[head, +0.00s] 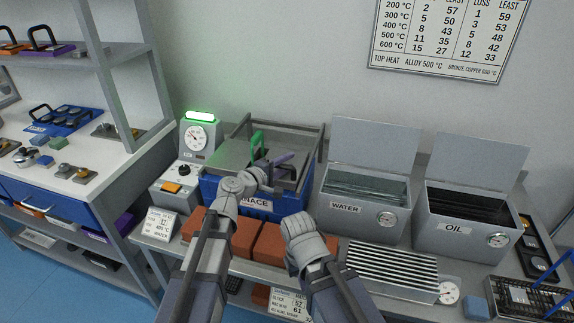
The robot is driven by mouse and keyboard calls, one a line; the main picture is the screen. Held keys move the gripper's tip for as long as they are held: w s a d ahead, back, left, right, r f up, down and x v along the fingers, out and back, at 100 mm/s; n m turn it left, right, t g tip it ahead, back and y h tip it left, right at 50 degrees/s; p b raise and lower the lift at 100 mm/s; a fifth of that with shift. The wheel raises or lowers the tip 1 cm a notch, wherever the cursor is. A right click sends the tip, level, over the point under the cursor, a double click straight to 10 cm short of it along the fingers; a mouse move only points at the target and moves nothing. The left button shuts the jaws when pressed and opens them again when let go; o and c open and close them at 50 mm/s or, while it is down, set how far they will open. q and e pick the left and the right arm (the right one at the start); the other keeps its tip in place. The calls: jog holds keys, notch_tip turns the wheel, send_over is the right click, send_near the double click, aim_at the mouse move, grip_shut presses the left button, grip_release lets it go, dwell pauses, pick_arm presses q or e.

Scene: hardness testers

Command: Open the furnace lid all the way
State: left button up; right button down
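The furnace (212,192) is a blue box with a grey top, and its front label is partly covered by my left arm. Its grey lid (232,152) looks like a flat plate lying about level on top, with a green handle (257,141) standing up from it. My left gripper (284,160) is over the right part of the furnace top, just right of and in front of the handle. I cannot tell whether its fingers touch anything or how far apart they are. My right arm ends in front of the furnace's right side, and its fingers are hidden.
A grey rail frame (275,123) surrounds the furnace top. A control unit with a dial (197,137) and lit green lamp (200,116) stands left. Open-lidded water (352,212) and oil (462,232) tanks stand right. Orange-brown bricks (268,241) lie in front, near my arms.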

pick_arm(q)
jog(key=shift+d, duration=0.1)
jog(key=shift+c, duration=0.2)
grip_shut()
jog(key=shift+w, duration=0.1)
dwell(1.1)
